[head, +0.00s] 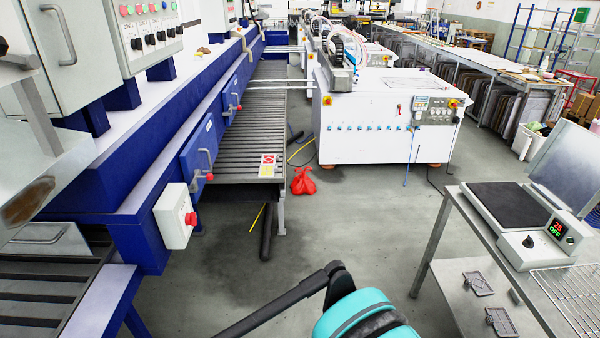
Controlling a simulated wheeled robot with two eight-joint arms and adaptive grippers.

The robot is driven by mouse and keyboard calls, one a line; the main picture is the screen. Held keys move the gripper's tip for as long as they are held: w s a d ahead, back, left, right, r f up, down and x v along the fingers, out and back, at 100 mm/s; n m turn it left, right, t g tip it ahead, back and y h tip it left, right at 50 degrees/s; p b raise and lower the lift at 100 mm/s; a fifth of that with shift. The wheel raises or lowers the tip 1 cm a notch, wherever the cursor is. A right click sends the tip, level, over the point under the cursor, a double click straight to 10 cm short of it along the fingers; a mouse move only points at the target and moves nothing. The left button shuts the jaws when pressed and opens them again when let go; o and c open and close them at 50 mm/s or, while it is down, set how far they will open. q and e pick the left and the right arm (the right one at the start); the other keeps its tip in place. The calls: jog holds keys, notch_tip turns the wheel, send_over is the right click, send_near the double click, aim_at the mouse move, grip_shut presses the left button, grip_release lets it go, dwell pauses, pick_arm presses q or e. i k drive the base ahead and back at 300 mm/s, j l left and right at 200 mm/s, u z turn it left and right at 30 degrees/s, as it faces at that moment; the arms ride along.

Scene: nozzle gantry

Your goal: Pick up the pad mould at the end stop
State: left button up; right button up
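A teal and black part of my own body shows at the bottom centre. Neither of my grippers is in view.
A hot plate (506,208) with a red display stands on the table (455,235), beside a wire rack (566,298). A blue machine with a roller conveyor (262,112) runs along the left. A white cabinet (375,130) stands behind. The floor between is mostly clear.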

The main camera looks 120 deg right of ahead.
aim_at(265, 170)
jog(key=l+z, duration=0.1)
jog(key=z, duration=0.35)
jog(key=k+l+z, duration=0.1)
jog(key=z, duration=0.35)
jog(key=l+z, duration=0.1)
jog(key=z, duration=0.35)
jog(key=l+z, duration=0.1)
jog(key=z, duration=0.35)
jog(key=l+z, duration=0.1)
jog(key=z, duration=0.35)
jog(key=i+l+z, duration=0.1)
jog(key=l+z, duration=0.25)
jog(key=i+l+z, duration=0.2)
jog(key=z, duration=0.15)
jog(key=i+l+z, duration=0.2)
jog(key=l+z, duration=0.15)
jog(key=i+l, duration=0.7)
jog(key=i+l+u, duration=0.1)
jog(key=i, duration=0.45)
jog(key=i+l+u, duration=0.1)
jog(key=i+l, duration=0.15)
jog(key=i, duration=0.3)
jog(key=i+l+u, duration=0.1)
jog(key=i+l, duration=0.15)
jog(key=i, duration=0.3)
jog(key=i+l, duration=0.3)
jog(key=i, duration=0.2)
jog(key=i+l+u, duration=0.15)
jog(key=i, duration=0.4)
jog(key=l, duration=0.1)
